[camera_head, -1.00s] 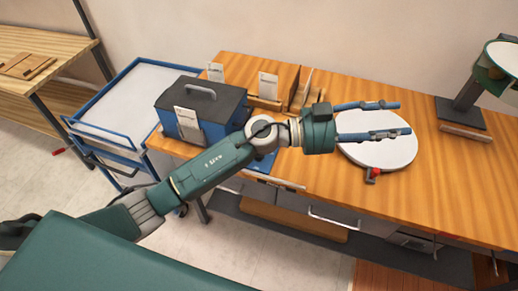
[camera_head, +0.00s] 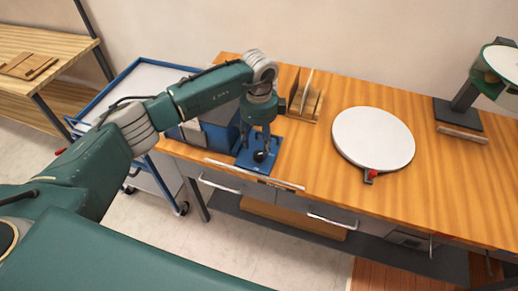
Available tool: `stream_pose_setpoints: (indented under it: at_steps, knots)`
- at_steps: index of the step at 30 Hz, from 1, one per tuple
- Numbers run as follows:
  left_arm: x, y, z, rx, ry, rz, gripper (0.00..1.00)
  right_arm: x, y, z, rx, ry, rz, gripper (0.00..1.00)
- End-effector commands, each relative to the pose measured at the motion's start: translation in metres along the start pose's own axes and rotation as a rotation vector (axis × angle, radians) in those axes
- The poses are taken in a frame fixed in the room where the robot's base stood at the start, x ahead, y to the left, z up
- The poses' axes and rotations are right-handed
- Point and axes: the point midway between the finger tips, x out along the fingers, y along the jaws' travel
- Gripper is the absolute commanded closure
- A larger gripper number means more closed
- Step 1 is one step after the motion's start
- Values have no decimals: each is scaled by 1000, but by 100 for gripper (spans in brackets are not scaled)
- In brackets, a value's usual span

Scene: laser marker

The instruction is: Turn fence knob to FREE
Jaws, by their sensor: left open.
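A small black knob (camera_head: 260,156), which looks like the fence knob, stands on a blue plate (camera_head: 271,143) at the front edge of the wooden bench. My left gripper (camera_head: 257,150) points down over the plate, open, with its fingers close about the knob. I cannot tell whether they touch it. The knob's marking and any FREE label are too small to read. A long pale strip (camera_head: 230,168) runs along the bench's front edge by the plate. My right gripper is not in view.
A blue box (camera_head: 217,136) stands left of the gripper, partly hidden by my arm. A wooden rack (camera_head: 304,104) stands behind. Open bench lies between plate and disc.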

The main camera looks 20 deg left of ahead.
Motion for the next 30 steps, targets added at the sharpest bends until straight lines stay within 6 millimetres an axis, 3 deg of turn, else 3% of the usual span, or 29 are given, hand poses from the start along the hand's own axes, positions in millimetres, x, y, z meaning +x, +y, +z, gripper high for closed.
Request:
stream_pose_setpoints:
  at_steps: [9,20,22,27,30]
  knots:
    - [46,0,-2,1,3,2,52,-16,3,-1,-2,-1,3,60]
    - [54,0,-1,2,3,-1,52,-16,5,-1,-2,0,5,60]
    - [54,0,-1,2,3,-1,60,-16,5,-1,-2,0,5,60]
    - [54,0,-1,2,3,-2,94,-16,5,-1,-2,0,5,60]
    - [54,0,-2,2,4,-2,97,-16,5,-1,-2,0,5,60]
